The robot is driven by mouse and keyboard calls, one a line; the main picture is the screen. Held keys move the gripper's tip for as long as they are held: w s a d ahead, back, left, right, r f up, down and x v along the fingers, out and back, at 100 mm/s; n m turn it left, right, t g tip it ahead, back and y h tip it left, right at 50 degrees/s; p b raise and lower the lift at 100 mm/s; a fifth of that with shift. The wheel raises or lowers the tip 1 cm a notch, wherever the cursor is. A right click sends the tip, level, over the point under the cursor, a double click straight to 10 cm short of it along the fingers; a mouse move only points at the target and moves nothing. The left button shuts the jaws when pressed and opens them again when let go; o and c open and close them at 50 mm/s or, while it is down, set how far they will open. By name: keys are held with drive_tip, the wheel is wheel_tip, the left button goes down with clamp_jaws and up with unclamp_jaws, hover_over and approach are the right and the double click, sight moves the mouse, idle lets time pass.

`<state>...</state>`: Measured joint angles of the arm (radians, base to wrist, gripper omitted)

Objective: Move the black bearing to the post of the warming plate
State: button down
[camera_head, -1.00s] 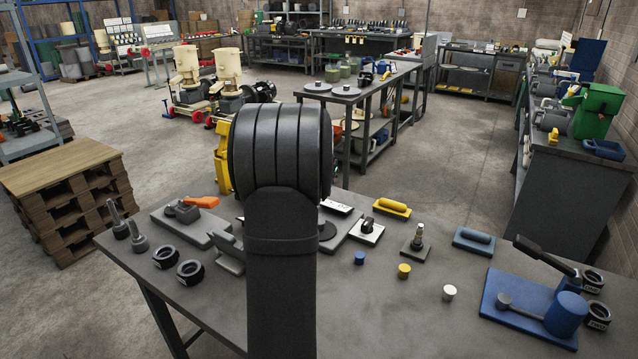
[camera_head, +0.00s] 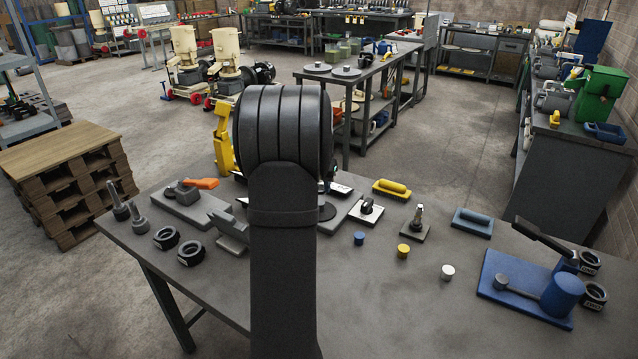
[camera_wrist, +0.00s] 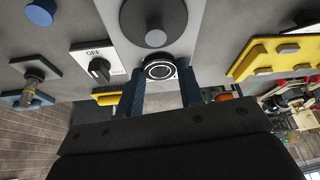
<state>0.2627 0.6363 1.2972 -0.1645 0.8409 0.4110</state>
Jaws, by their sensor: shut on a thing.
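My gripper (camera_wrist: 160,85) is shut on the black bearing (camera_wrist: 160,70), a dark ring with a pale inner ring, held between two blue fingers in the wrist view. The warming plate (camera_wrist: 199,18) is a grey slab with a dark round disc (camera_wrist: 137,18) and a small grey post (camera_wrist: 155,38) at the disc's middle. In the wrist view the bearing shows just below the disc, apart from the post. In the head view my arm hides the gripper and the held bearing, and covers part of the warming plate (camera_head: 345,214).
Loose black rings (camera_head: 166,238) lie at the left. A blue press (camera_head: 530,288) stands at the right.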

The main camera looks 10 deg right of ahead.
idle(0.4)
drive_tip(key=shift+f, duration=0.5)
drive_tip(key=shift+f, duration=0.65)
drive_tip(key=shift+f, duration=0.2)
idle(0.3)
drive_tip(key=shift+f, duration=0.45)
drive_tip(key=shift+f, duration=0.2)
idle(0.4)
